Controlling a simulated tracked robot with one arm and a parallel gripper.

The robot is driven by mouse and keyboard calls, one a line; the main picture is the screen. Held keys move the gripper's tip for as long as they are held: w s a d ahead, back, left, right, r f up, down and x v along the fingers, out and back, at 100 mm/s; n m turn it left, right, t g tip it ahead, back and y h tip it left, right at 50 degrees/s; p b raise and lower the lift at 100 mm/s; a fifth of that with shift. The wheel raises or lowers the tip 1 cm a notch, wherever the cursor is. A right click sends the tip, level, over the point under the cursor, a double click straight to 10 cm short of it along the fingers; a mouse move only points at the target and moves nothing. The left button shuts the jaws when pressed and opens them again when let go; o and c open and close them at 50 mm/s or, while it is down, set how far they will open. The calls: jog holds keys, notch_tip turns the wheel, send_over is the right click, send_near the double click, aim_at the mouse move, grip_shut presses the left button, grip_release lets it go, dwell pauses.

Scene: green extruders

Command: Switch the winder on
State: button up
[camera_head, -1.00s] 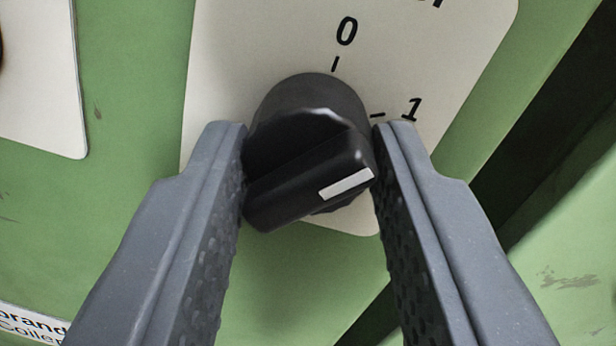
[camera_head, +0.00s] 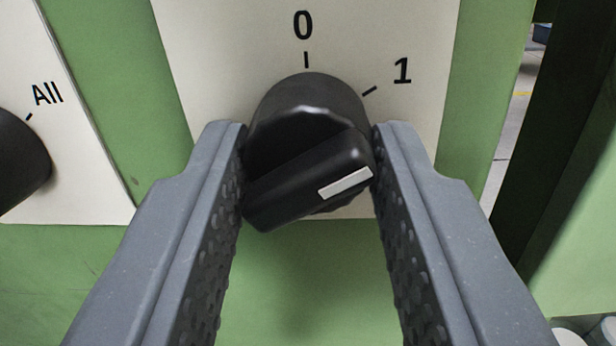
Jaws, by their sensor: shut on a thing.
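The winder switch is a black rotary knob (camera_head: 300,160) with a white pointer stripe near the right end of its grip bar. It sits on a cream plate (camera_head: 215,45) marked 0 above it and 1 at upper right. The bar slants up to the right, about parallel with the tick at 1, with its white end on that side. My gripper (camera_head: 309,150) is shut on the knob, one finger at each side. The fingers hide the knob's left and right edges.
A second black knob (camera_head: 20,160) on another cream plate (camera_head: 85,180), marked All, is at the left. The green panel (camera_head: 290,285) surrounds both plates. A dark upright gap (camera_head: 545,150) and a strip of floor show at the right.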

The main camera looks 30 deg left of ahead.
jog(key=shift+d+r, duration=0.1)
jog(key=shift+d, duration=0.1)
jog(key=o, duration=0.9)
jog(key=shift+o, duration=0.3)
jog(key=shift+a, duration=0.1)
jog(key=p+v, duration=0.1)
jog(key=v, duration=1.2)
jog(key=shift+s+p, duration=0.3)
jog(key=shift+s, duration=0.1)
